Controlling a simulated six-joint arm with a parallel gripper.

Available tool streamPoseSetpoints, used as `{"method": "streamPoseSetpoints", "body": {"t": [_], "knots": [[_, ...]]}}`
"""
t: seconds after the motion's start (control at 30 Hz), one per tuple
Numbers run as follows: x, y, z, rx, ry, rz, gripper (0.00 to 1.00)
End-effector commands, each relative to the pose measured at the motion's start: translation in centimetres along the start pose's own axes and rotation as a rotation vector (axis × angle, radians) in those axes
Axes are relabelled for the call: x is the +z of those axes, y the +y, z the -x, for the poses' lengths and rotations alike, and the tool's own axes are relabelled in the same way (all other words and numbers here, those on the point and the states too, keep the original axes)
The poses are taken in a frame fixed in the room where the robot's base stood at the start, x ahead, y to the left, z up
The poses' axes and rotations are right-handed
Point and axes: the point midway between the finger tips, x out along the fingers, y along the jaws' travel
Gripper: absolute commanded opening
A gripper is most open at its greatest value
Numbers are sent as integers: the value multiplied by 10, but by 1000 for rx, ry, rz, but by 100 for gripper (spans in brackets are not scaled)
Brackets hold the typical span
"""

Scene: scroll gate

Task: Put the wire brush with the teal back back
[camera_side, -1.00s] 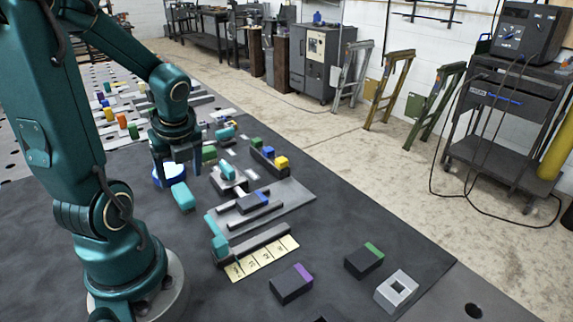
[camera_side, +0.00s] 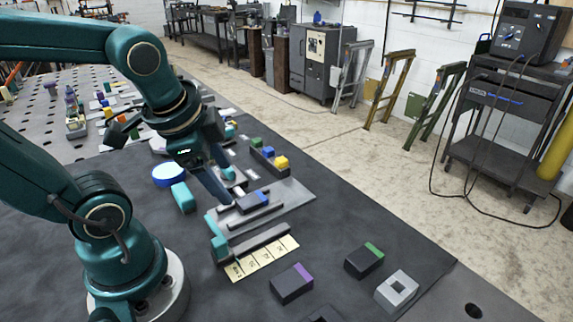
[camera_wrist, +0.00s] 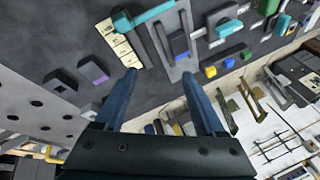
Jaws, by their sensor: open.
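I cannot tell for sure which piece is the wire brush with the teal back. A loose teal block (camera_side: 183,197) lies on the dark mat beside a blue round piece (camera_side: 168,175). Another teal-topped piece (camera_side: 228,173) sits on a small grey plate behind the gate; it also shows in the wrist view (camera_wrist: 228,28). The scroll gate is a grey plate (camera_side: 290,200) with rails, a teal end piece (camera_side: 218,243) and a dark block with a blue end (camera_side: 253,202) between the rails. My gripper (camera_side: 222,190) is open and empty above the gate; its fingers (camera_wrist: 158,75) are spread.
A pale numbered strip (camera_side: 262,260) lies before the gate. Dark blocks with purple (camera_side: 292,284) and green (camera_side: 364,260) ends and a grey square with a hole (camera_side: 397,292) stand nearby. A rack with yellow and blue blocks (camera_side: 272,160) is behind. The mat's right front is mostly free.

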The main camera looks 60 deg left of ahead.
Motion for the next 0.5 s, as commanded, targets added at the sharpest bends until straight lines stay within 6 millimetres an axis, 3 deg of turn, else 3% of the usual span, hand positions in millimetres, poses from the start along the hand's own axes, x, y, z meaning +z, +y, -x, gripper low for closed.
{"method": "streamPoseSetpoints", "body": {"t": [0.2, 0.5], "knots": [[-17, 36, 18, 96, 129, 384, 72], [-21, 48, 24, 145, 152, 527, 72]]}}
